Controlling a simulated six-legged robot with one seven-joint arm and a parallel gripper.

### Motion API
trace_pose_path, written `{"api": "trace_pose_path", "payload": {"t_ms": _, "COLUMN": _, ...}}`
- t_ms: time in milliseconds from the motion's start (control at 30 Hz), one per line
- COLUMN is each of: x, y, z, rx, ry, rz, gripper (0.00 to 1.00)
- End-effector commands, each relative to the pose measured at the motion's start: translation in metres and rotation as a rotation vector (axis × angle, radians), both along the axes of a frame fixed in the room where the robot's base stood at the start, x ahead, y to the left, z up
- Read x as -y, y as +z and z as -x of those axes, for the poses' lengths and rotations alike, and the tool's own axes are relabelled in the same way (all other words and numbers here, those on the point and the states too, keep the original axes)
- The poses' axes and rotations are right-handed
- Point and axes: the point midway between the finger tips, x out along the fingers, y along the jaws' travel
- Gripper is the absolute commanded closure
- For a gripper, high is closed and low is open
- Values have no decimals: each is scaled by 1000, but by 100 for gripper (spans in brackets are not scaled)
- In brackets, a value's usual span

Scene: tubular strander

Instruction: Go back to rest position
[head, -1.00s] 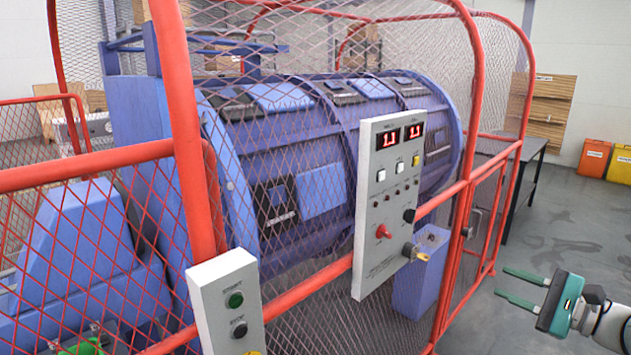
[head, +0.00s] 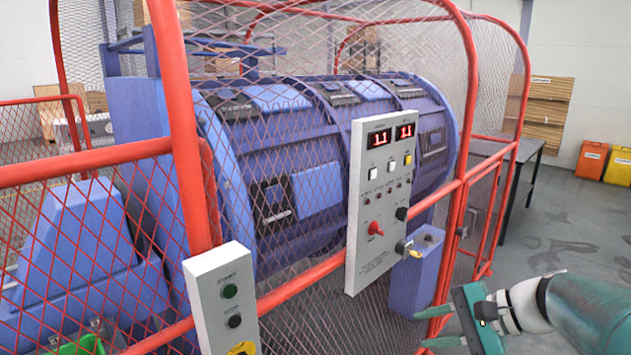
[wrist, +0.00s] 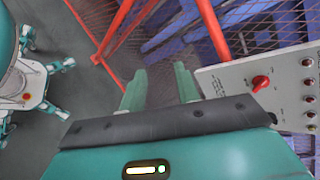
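My gripper (head: 432,328) is at the lower right of the head view, in front of the red mesh cage and below the grey control panel (head: 377,240). Its two green fingers point left, are spread apart, and hold nothing. In the wrist view the fingers (wrist: 160,88) also stand apart with an empty gap between them. The control panel (wrist: 282,85) shows there to the right, with its red knob near the right finger. I cannot tell the exact distance between finger and panel.
The red cage frame (head: 185,140) encloses a large blue strander drum (head: 290,150). A smaller box with START and STOP buttons (head: 222,300) hangs at the front left. A dark table (head: 520,170) and orange and yellow bins (head: 592,160) stand at the right. The floor at the right is open.

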Motion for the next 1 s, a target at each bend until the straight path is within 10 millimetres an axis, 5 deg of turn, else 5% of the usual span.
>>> {"api": "trace_pose_path", "payload": {"t_ms": 33, "x": -19, "y": -2, "z": 15, "rx": 8, "ry": 62, "rz": 96, "gripper": 68}}
{"api": "trace_pose_path", "payload": {"t_ms": 200, "x": -48, "y": -17, "z": 65, "rx": 62, "ry": 254, "rz": 437, "gripper": 68}}
{"api": "trace_pose_path", "payload": {"t_ms": 433, "x": -53, "y": -25, "z": 115, "rx": 243, "ry": 493, "rz": 881, "gripper": 68}}
{"api": "trace_pose_path", "payload": {"t_ms": 700, "x": -46, "y": -19, "z": 133, "rx": 434, "ry": 640, "rz": 1179, "gripper": 68}}
{"api": "trace_pose_path", "payload": {"t_ms": 1000, "x": -45, "y": -19, "z": 134, "rx": 446, "ry": 649, "rz": 1198, "gripper": 68}}
